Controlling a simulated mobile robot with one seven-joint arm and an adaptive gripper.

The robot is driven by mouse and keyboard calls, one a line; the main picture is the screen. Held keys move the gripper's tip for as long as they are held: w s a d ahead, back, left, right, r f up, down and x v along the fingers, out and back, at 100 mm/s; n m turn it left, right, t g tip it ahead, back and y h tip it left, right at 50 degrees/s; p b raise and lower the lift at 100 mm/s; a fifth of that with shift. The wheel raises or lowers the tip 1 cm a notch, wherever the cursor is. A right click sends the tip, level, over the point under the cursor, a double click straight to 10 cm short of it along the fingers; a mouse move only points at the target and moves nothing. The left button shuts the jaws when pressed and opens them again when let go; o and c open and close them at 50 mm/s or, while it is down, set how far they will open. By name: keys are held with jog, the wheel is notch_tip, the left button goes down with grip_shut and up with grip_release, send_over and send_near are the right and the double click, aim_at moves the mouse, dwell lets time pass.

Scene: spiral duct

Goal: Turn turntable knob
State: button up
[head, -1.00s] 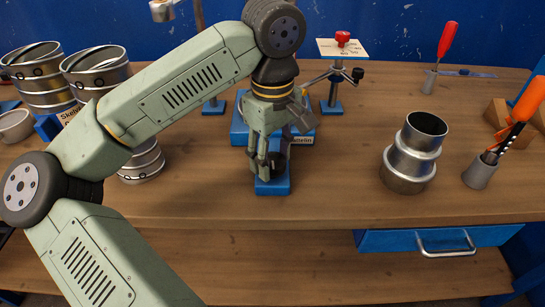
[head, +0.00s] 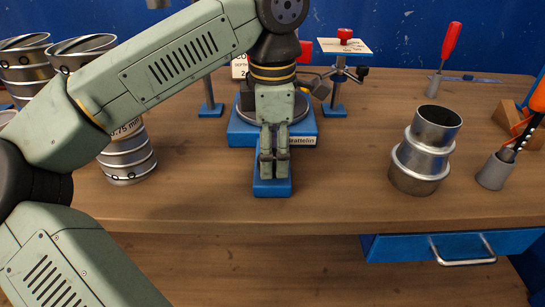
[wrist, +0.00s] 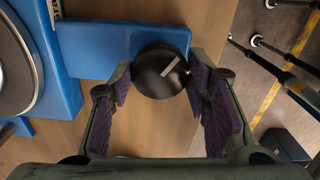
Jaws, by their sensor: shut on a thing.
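The turntable (head: 301,129) is a blue base with a round grey disc on top, standing on the bench. The disc's edge also shows at the left of the wrist view (wrist: 33,62). A blue arm (wrist: 105,48) reaches from the base toward the bench's front and carries the black knob (wrist: 160,70), which has a white pointer line. My gripper (head: 273,172) points down over this arm in the head view and hides the knob there. In the wrist view my gripper (wrist: 164,82) has its purple-padded fingers on both sides of the knob, shut on it.
A stepped metal duct fitting (head: 425,150) stands to the right, with a grey holder (head: 496,173) beyond it. Ribbed metal ducts (head: 126,158) stand at the left. A blue stand (head: 336,90) with a red knob is behind. The front bench strip is clear.

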jog(key=n+b, duration=0.1)
jog(key=n, duration=0.2)
jog(key=shift+n, duration=0.4)
jog(key=shift+n+b, duration=0.45)
jog(key=shift+n, duration=1.35)
jog(key=o, duration=1.2)
jog(key=shift+c, duration=0.2)
notch_tip(320, 180, up, 8)
jog(key=shift+f, duration=0.25)
